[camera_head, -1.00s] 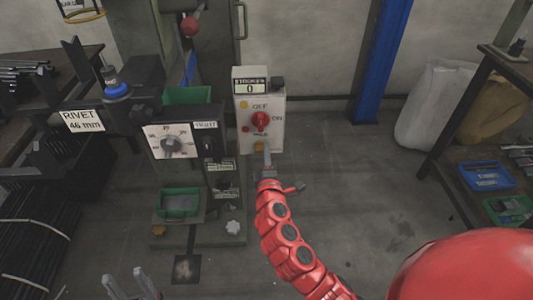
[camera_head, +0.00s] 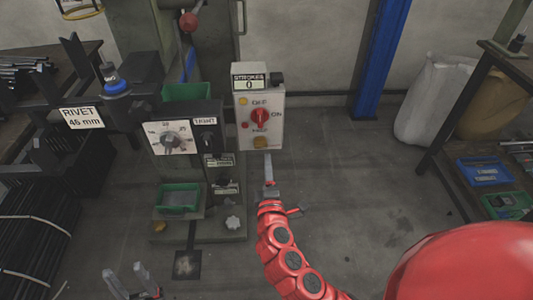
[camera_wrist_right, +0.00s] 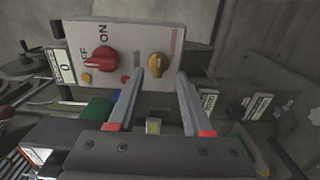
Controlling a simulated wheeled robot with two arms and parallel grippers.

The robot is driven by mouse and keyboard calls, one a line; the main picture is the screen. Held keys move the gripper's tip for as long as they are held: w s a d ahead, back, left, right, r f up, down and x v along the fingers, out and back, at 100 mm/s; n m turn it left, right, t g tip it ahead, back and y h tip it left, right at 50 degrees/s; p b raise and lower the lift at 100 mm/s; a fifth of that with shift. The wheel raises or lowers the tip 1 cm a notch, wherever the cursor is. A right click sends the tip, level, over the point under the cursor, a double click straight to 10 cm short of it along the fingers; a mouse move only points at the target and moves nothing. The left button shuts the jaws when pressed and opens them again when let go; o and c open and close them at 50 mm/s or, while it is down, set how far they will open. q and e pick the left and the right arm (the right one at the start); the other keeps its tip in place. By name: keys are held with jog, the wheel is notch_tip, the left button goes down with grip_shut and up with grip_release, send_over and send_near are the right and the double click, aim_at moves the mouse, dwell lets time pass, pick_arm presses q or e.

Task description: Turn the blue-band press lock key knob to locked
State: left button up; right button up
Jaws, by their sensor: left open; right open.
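The yellow lock key knob (camera_head: 260,143) is low on the front of the pale control box (camera_head: 245,112) of the press with the blue collar (camera_head: 117,88). In the right wrist view the knob (camera_wrist_right: 157,65) shows between my fingertips, beside small red lettering I cannot read. Which way it is turned is hard to tell. My right gripper (camera_head: 267,155) is just below the knob in the head view. In its wrist view the right gripper (camera_wrist_right: 160,72) is open, with a gap beside the knob on both sides. My left gripper (camera_head: 127,274) is open and empty at the bottom left.
A red selector knob (camera_head: 260,118) sits above the key knob on the same box, close to my right fingers. A dial (camera_head: 170,141) and a green tray (camera_head: 179,200) are to the left. The floor (camera_head: 350,190) right of the press is clear.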

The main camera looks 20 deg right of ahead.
jog(key=v, duration=1)
jog(key=shift+p, duration=0.4)
